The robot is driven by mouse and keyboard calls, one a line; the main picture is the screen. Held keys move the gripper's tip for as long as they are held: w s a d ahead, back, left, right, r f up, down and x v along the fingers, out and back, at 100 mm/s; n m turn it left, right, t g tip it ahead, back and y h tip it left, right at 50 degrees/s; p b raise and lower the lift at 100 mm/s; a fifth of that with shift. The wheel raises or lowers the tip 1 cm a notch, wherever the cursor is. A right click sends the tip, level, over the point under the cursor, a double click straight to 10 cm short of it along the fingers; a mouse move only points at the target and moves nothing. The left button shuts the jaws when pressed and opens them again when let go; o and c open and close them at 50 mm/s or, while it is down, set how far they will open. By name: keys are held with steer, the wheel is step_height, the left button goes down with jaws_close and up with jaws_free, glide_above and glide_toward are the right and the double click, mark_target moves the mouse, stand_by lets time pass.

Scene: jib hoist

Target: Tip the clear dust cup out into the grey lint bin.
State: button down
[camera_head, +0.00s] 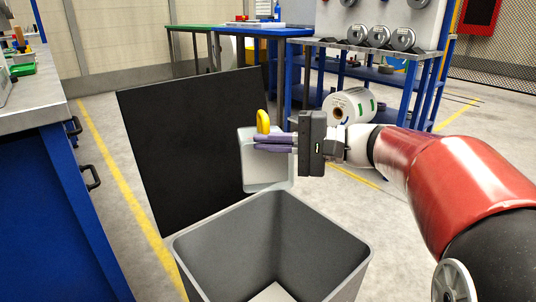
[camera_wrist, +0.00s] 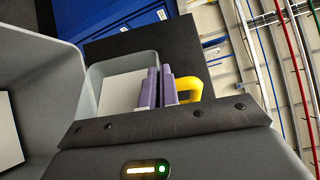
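The clear dust cup (camera_head: 263,175), a pale see-through box with a yellow handle (camera_head: 263,121), is in the air at the back edge of the grey lint bin (camera_head: 205,238).
A black upright panel (camera_head: 185,145) stands behind and left of the bin. A blue workbench (camera_head: 50,190) is at the left. A blue shelf rack (camera_head: 370,75) with several reels stands at the back right. Grey floor is free right of the bin.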

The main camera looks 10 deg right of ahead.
steer(key=shift+s+f+n+b, duration=0.35)
steer(key=shift+s+n+b, duration=0.15)
steer(key=shift+b, duration=0.5)
steer(key=shift+s+d+r+n+y, duration=0.1)
steer(key=shift+s+n+y, duration=0.45)
steer(key=shift+s+n, duration=0.6)
steer(key=shift+s+d+n+y, duration=0.1)
steer(key=shift+s+n+y, duration=0.45)
steer(key=shift+s+n, duration=0.6)
steer(key=shift+w+a, duration=0.1)
steer(key=shift+w, duration=0.15)
